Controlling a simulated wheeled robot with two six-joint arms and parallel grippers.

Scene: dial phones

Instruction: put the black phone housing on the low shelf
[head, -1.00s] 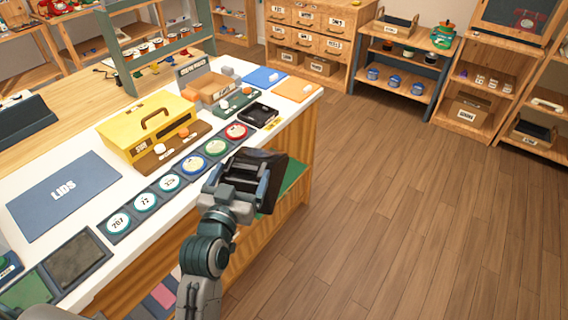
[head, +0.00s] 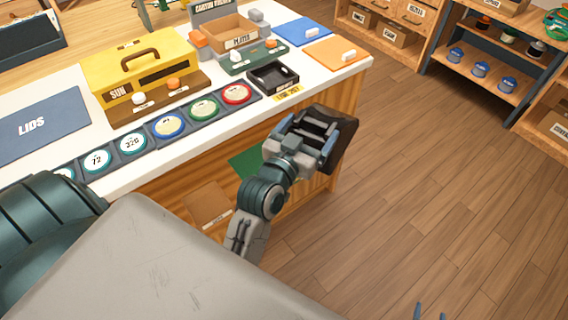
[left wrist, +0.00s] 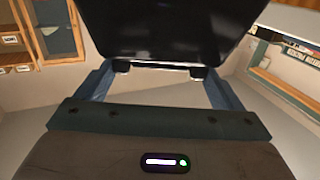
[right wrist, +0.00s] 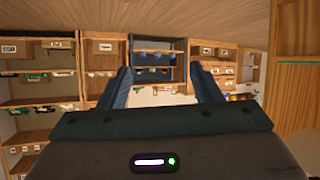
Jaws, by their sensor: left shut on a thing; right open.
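The black phone housing (head: 345,146) is in my left gripper (head: 318,128), beyond the counter's front edge and over the floor in the head view. In the left wrist view, the housing (left wrist: 170,30) fills the top middle between the fingers. The gripper hides part of it in the head view. My right gripper (head: 430,312) shows only its blue fingertips at the bottom of the head view. In the right wrist view its fingers (right wrist: 162,90) are apart and empty. A low shelf under the counter has a green mat (head: 247,163); I cannot tell whether it is the task's shelf.
The white counter (head: 330,82) holds a yellow box (head: 150,62), a row of dial discs (head: 168,126), a shallow black tray (head: 272,78) and an orange mat (head: 337,53). A dark-framed shelf unit (head: 470,75) stands behind. The wooden floor to the right is clear.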

